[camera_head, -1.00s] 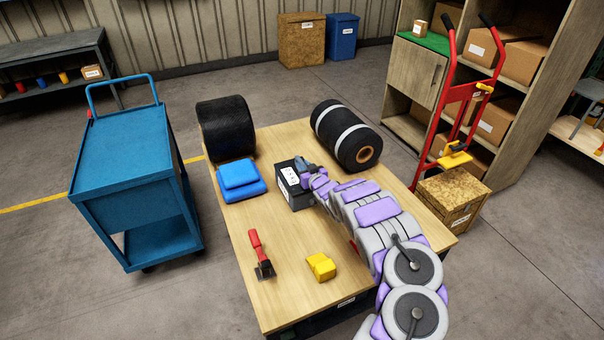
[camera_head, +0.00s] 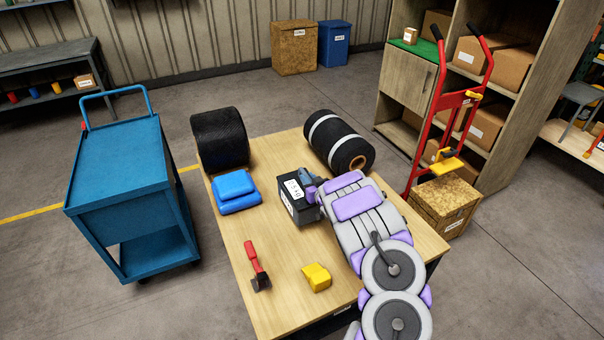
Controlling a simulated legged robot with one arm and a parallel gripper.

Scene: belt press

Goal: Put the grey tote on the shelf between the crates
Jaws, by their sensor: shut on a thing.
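The tote (camera_head: 301,212) is a dark grey, nearly black box with a white label, over the middle of the wooden table in the head view. My gripper (camera_head: 308,181) is shut on its upper rim at the right. The fingertips are small and partly hidden by the tote and my arm. The tote looks raised a little, but I cannot tell its clearance from the tabletop. The wooden shelf unit (camera_head: 541,95) stands at the back right. Brown cardboard crates sit in its bays, including an upper crate (camera_head: 494,62) and a lower crate (camera_head: 487,122).
A red hand truck (camera_head: 436,112) and a cork-like box (camera_head: 447,204) stand before the shelf. A blue cart (camera_head: 122,190) is left.

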